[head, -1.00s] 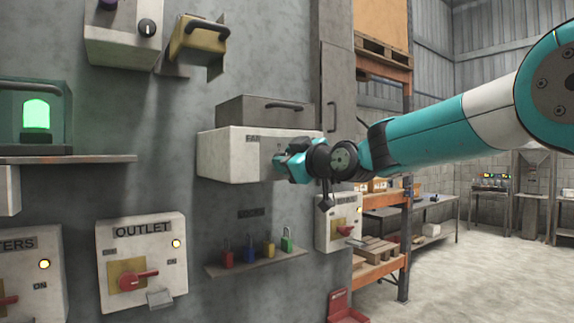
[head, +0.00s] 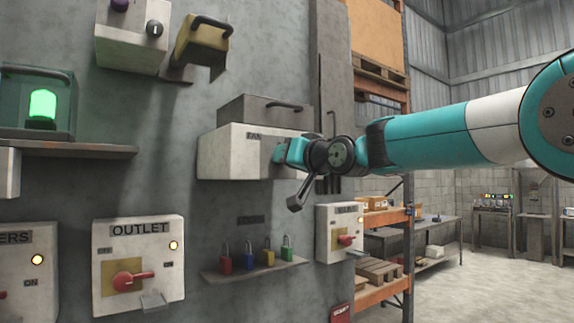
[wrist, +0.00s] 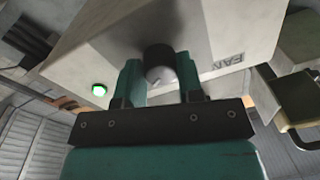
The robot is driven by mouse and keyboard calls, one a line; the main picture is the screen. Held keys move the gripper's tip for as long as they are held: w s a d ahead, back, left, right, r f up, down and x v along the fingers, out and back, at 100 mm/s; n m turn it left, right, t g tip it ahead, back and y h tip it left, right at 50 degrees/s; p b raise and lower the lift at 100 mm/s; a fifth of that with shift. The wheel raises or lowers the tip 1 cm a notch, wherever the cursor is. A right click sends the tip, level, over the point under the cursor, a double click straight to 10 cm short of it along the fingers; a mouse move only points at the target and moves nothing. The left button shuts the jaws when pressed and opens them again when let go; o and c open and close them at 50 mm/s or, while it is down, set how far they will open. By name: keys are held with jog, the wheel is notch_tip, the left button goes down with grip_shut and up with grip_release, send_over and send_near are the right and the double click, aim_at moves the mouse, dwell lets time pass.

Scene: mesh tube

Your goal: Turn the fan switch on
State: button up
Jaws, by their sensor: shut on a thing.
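The white fan box (head: 225,150), labelled FAN, is fixed to the grey wall. In the wrist view the box (wrist: 225,30) fills the top, with its label at the right. My gripper (head: 280,154) is at the right part of the box's front. In the wrist view my gripper (wrist: 158,78) has its two teal fingers on either side of the round dark fan knob (wrist: 157,60), shut on it. The knob has a light mark on its face. A lamp (wrist: 98,89) on the box glows green. The head view does not show the knob; my gripper hides it.
A grey handled case (head: 250,109) is just above the fan box. Below it, several padlocks stand on a small shelf (head: 250,270). An outlet box (head: 110,255) with a red switch is at lower left. Open floor (head: 480,285) is at right.

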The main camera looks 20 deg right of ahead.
jog(key=shift+m, duration=0.6)
jog(key=o, duration=0.9)
jog(key=b+v, duration=0.7)
jog(key=v, duration=1)
jog(key=shift+s+f, duration=0.1)
jog(key=shift+s, duration=0.2)
